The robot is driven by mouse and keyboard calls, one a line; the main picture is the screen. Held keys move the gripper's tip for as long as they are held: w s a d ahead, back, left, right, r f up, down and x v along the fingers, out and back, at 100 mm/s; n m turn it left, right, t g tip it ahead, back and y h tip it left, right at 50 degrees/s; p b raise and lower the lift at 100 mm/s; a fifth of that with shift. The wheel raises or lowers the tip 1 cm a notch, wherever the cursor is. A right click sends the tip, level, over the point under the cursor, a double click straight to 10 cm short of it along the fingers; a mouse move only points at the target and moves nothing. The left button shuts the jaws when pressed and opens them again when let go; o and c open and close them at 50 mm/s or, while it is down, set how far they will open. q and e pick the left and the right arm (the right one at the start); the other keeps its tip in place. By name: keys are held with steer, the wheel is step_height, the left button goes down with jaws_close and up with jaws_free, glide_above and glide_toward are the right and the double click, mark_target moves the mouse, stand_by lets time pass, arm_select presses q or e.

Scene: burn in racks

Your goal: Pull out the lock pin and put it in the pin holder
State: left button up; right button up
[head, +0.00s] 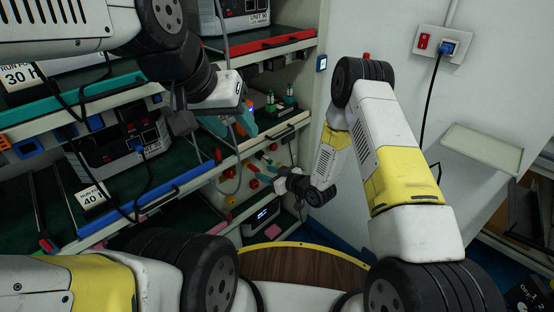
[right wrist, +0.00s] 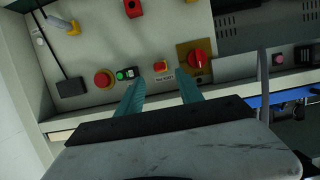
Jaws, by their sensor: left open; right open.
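My right gripper (head: 264,164) is open and empty in front of the control panel (head: 246,192). In the right wrist view, its teal fingertips (right wrist: 158,80) are apart below a small red-topped part (right wrist: 161,67) with a white label. I cannot tell whether this is the lock pin. A red rotary switch (right wrist: 197,58) on a brass plate is right of the fingers. A yellow-ended part (right wrist: 63,24) with a dark cord is at upper left. A red block (right wrist: 132,8) is at the top. The pin holder cannot be singled out. My left gripper (head: 246,122) is open near the rack's middle shelf.
A red button (right wrist: 104,78) and a green button (right wrist: 122,75) sit left of the right fingers. Rack shelves with blue (head: 165,200) and teal (head: 70,112) edges hold units and cables. A wall socket (head: 438,44) is at right.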

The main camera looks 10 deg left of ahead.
mark_target(257, 169)
steer(key=x, duration=0.7)
steer(key=shift+w+a+f, duration=0.15)
steer(key=shift+w+a, duration=0.05)
steer(key=shift+a, duration=0.05)
jaws_close()
jaws_free()
